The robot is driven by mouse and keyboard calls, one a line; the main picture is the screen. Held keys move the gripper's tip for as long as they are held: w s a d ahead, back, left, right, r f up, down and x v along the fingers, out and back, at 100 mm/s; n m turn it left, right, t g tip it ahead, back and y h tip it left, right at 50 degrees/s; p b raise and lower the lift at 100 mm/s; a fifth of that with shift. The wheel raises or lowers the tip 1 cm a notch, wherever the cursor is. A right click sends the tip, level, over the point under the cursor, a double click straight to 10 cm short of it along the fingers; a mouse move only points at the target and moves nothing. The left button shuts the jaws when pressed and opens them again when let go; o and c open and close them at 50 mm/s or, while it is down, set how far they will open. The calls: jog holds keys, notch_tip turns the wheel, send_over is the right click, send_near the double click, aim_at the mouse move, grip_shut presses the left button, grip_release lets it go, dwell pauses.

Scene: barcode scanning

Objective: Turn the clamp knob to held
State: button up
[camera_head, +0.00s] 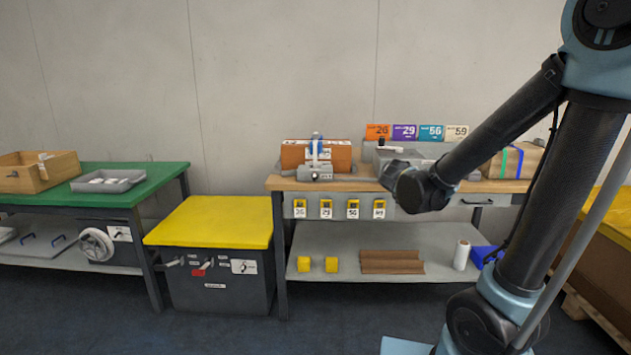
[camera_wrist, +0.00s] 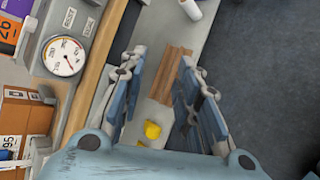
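A brown box (camera_head: 293,155) sits on the wooden workbench with a blue-and-white clamp-like part (camera_head: 317,150) over its front and a grey block (camera_head: 316,173) at its foot. I cannot make out the knob or any held mark for certain. In the wrist view the box (camera_wrist: 22,118) is at the left edge, with part of the blue-and-white part (camera_wrist: 8,156) below it. My gripper (camera_wrist: 162,57) is open, with nothing between its fingers, over the front of the bench. The box is well to its left. In the head view my wrist hides much of the gripper.
A grey device with a round dial (camera_wrist: 63,55) stands near the bench edge. Number cards (camera_head: 404,132) and a strapped box (camera_head: 512,160) are at the back and right. Yellow blocks (camera_head: 331,264) and brown pieces (camera_head: 392,262) lie on the lower shelf. A yellow-topped cabinet (camera_head: 212,222) stands left.

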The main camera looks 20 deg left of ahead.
jog(key=w+a+n+t+y, duration=0.1)
jog(key=w+a+n+t, duration=0.2)
jog(key=a+n, duration=0.5)
jog(key=n+t+y, duration=0.4)
jog(key=n+y, duration=0.3)
jog(key=n, duration=0.4)
send_near(315, 177)
jog(key=x, duration=0.9)
jog(key=shift+w+a, duration=0.15)
jog(key=shift+w, duration=0.05)
grip_shut()
